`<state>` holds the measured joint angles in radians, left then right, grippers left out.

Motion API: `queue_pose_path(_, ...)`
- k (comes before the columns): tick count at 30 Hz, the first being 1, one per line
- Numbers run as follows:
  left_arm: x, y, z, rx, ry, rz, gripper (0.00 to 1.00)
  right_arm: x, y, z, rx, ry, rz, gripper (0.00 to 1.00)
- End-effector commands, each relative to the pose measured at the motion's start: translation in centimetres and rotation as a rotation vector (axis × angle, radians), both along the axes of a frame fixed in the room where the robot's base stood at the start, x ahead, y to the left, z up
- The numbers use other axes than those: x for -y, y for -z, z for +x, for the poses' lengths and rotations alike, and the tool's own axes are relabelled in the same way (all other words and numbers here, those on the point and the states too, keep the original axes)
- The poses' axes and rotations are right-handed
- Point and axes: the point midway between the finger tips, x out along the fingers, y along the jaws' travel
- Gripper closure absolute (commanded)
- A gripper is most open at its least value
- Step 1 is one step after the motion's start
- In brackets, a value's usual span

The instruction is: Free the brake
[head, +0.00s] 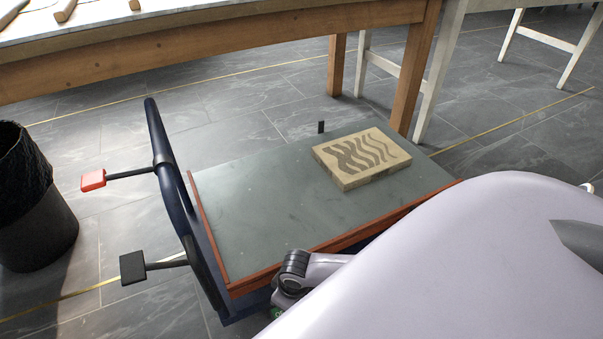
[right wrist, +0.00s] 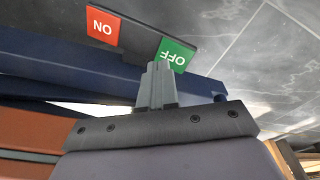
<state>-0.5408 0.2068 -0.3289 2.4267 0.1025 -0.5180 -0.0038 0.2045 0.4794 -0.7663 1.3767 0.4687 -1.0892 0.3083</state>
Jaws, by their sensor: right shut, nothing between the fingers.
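The brake pedal shows in the right wrist view as a dark bar with a red ON pad (right wrist: 103,26) at its left and a green OFF pad (right wrist: 175,54) at its right, the lettering upside down. My right gripper (right wrist: 158,72) is shut and empty. Its fingertips overlap the lower left edge of the OFF pad in the picture; I cannot tell whether they touch it. In the head view a bit of green (head: 277,312) shows beside my right arm, and the gripper itself is hidden. The trolley (head: 245,215) has a grey-green top and dark blue frame. My left gripper is out of view.
A pale block with dark wavy stripes (head: 362,158) lies on the trolley top. Two rods with a red end (head: 93,180) and a black end (head: 133,268) stick out left from the trolley. A dark bin (head: 40,225) stands at left. A wooden table (head: 210,50) is behind.

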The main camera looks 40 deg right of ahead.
Motion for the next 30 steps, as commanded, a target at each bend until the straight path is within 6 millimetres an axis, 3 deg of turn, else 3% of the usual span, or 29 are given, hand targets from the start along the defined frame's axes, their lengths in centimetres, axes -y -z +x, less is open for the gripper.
queue_pose_path(30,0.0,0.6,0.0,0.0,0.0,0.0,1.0,0.0,1.5,0.0,0.0,0.001,0.001,1.0)
